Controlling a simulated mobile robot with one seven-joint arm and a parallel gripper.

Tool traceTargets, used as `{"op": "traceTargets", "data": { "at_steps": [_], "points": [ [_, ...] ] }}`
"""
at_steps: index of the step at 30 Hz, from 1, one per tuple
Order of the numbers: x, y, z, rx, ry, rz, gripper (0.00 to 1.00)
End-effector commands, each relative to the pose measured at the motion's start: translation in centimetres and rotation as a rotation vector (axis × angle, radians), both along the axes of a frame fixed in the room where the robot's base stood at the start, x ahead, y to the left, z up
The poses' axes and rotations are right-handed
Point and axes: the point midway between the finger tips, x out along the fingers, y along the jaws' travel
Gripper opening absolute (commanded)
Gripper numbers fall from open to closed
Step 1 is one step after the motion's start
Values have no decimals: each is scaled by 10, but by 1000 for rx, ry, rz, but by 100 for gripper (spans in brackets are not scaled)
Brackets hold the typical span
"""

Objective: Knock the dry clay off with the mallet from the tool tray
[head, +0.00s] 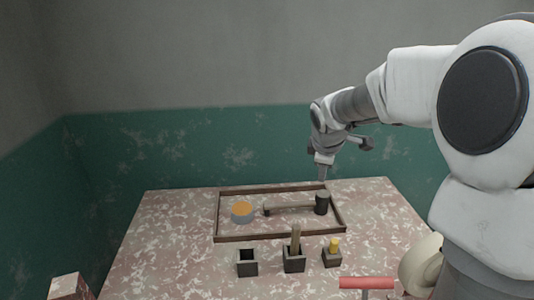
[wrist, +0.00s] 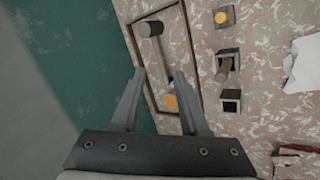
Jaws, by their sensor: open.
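The mallet lies on its side in the tool tray (head: 216,228), a low dark wooden frame on the table. Its dark head (head: 322,203) is at the tray's right end, and its pale handle (head: 285,209) points left. In the wrist view the mallet head (wrist: 151,28) is at the top, with the handle running down between the fingers. My gripper (head: 322,175) is open and empty above the tray's right back part, pointing down, apart from the mallet. The open fingers (wrist: 160,75) also show in the wrist view. I cannot make out which thing is the dry clay.
A grey round thing with an orange top (head: 241,211) sits left in the tray. In front stand an empty dark holder (head: 247,264), one with a wooden stick (head: 294,262) and one with a yellow-topped piece (head: 332,257). A red-handled thing (head: 367,283) is nearer. A wall stands behind.

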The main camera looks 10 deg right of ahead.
Motion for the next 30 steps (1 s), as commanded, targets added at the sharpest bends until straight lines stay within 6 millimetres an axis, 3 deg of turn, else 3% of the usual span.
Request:
{"op": "traceTargets", "data": {
  "at_steps": [1,3,9,20,30],
  "points": [
    [16,-7,-32,-7,16,51,44],
    [36,-12,-60,-22,21,130,44],
    [79,-29,-121,-40,8,304,44],
    [110,-39,-165,-50,-21,402,44],
    [149,-39,-227,-50,-19,399,44]
  ]
}}
